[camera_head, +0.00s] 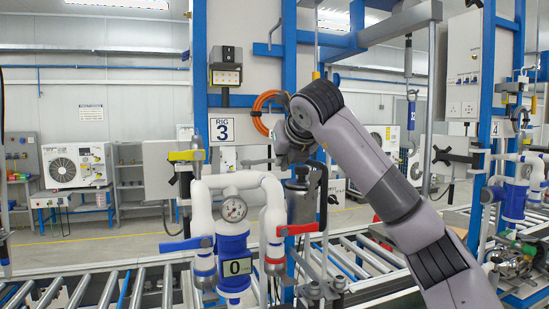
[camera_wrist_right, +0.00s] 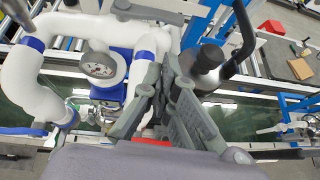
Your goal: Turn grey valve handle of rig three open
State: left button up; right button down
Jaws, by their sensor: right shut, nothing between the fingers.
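Rig three's grey valve handle (camera_head: 258,161) appears as a short level lever above the white pipe, just left of my right gripper. A grey bar (camera_wrist_right: 150,11) at the top of the wrist view seems to be the same handle. My right gripper (camera_head: 294,158) points down at the right of the pipework, partly hidden by its own wrist. In the wrist view its fingers (camera_wrist_right: 163,70) meet at the tips, shut and empty, between the gauge and a black cylinder. Whether they touch the handle cannot be told. My left gripper is not in view.
Rig three (camera_head: 222,129) also has a yellow handle (camera_head: 187,155), a blue handle (camera_head: 187,243), a red handle (camera_head: 298,229) and a pressure gauge (camera_head: 234,209). A black upright hook-shaped handle (camera_wrist_right: 241,40) stands close right of my fingers. A roller conveyor (camera_head: 90,290) runs below.

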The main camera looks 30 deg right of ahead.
aim_at(260, 162)
jog(key=w+p, duration=0.1)
jog(key=w, duration=0.1)
jog(key=w+d+f+p, duration=0.1)
jog(key=w, duration=0.1)
jog(key=w+d+p, duration=0.1)
jog(key=w, duration=0.1)
jog(key=shift+w+f, duration=0.15)
jog(key=shift+f, duration=0.2)
pick_arm(q)
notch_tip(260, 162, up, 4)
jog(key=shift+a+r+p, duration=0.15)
jog(key=shift+p, duration=0.15)
pick_arm(e)
jog(key=shift+w+d+f, duration=0.1)
jog(key=shift+w+f, duration=0.05)
jog(key=shift+w, duration=0.2)
